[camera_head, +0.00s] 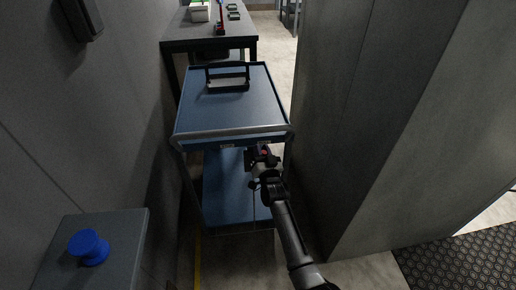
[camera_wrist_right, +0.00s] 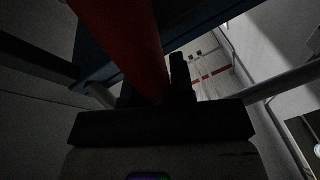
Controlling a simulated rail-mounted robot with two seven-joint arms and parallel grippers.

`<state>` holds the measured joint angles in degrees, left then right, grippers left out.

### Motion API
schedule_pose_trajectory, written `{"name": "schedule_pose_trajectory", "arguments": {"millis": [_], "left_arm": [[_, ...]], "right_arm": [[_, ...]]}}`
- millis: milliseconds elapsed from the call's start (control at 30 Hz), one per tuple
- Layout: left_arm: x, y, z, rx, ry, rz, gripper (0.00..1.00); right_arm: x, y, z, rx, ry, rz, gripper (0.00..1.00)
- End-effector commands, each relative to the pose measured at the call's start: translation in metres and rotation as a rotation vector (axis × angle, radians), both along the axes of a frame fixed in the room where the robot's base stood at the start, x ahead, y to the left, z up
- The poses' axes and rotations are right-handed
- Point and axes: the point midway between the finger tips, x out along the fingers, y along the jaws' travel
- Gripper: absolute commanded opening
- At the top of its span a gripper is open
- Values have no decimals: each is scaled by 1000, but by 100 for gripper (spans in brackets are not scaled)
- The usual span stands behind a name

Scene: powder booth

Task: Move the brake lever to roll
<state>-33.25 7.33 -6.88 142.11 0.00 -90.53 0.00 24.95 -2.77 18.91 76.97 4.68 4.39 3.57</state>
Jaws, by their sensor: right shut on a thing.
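The blue cart (camera_head: 230,112) stands in the aisle with a grey handle bar along its near edge. My right gripper (camera_head: 263,155) is at the cart's near right side, just below the handle bar. In the right wrist view, the red brake lever (camera_wrist_right: 122,40) runs down from the top edge to my right gripper (camera_wrist_right: 160,92), which is shut on it. In the head view only a small reddish spot of the lever (camera_head: 264,152) shows at the gripper. The lever's base and its roll marking cannot be made out. My left gripper is out of view.
A dark-framed holder (camera_head: 228,80) stands on the cart's top. A grey cabinet wall (camera_head: 375,110) rises close on the right. A grey box with a blue knob (camera_head: 88,247) is at the lower left. A dark table (camera_head: 207,31) stands behind the cart.

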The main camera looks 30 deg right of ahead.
Motion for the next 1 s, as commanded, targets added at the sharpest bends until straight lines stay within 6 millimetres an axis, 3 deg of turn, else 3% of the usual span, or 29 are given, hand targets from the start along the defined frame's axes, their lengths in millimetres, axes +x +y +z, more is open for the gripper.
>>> {"name": "schedule_pose_trajectory", "arguments": {"millis": [333,867,900,1000], "left_arm": [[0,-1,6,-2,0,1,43],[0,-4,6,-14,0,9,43],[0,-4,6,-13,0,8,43],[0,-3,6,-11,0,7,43]], "right_arm": [[-4,-9,-4,98,-48,0,0],[-5,-11,-5,117,-57,0,0],[-5,-11,-5,117,-57,0,27],[-5,-11,-5,116,-56,0,36]]}}
